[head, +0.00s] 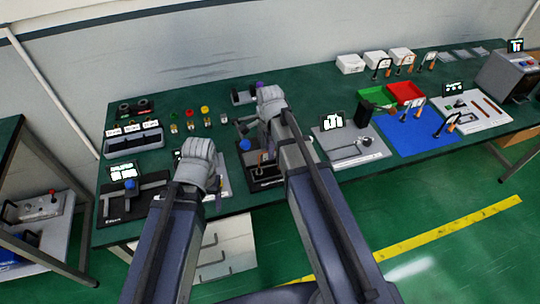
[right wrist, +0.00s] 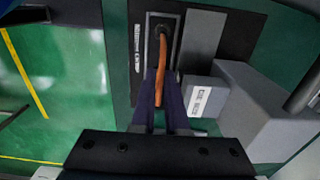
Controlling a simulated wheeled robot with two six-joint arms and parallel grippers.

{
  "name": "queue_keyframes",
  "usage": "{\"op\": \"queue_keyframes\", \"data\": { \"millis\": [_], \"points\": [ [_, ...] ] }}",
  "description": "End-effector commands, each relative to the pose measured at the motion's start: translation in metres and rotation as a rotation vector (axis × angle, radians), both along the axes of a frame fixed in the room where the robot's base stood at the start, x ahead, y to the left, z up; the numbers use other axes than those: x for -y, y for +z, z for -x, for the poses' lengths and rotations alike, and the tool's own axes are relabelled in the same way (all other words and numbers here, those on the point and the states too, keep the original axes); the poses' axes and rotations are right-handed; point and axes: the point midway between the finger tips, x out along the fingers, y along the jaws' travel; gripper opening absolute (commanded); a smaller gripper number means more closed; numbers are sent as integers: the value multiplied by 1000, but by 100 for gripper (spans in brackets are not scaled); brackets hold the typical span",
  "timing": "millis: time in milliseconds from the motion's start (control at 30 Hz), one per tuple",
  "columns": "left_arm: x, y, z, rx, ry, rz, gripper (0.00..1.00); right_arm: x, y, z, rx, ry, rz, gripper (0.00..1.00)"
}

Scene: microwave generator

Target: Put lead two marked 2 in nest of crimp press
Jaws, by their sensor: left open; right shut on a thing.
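In the right wrist view, my right gripper (right wrist: 160,103) is shut on an orange-brown lead (right wrist: 162,65). The lead runs up from the fingertips to the grey-rimmed dark slot of the nest (right wrist: 176,22) on the crimp press's black base (right wrist: 138,12). Its far end overlaps the slot; whether it is seated cannot be told. No mark 2 is readable on the lead. In the head view, the crimp press (head: 268,178) is partly hidden by my right arm, and its blue knob (head: 244,145) shows to the left. My left gripper (head: 216,197) is open, left of the press, its fingers mostly hidden.
A grey block with a white label (right wrist: 200,98) stands close right of my right gripper. Left on the green table are a black fixture with a blue knob (head: 130,186) and a grey bin (head: 134,138). A blue mat (head: 415,135) and red tray (head: 407,92) lie right.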

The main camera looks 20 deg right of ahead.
Motion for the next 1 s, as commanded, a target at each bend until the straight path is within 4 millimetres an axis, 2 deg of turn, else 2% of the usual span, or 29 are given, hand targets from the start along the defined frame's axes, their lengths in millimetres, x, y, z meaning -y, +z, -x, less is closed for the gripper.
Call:
{"op": "queue_keyframes", "data": {
  "millis": [367,400,633,1000],
  "points": [
    [0,-5,0,0,0,0,69,0,-5,0,0,0,0,0],
    [0,-4,0,0,0,0,69,0,-4,0,0,0,0,14],
    [0,-3,0,0,0,0,69,0,-3,0,0,0,0,40],
    [0,-1,0,0,0,0,69,0,-1,0,0,0,0,42]
  ]
}}
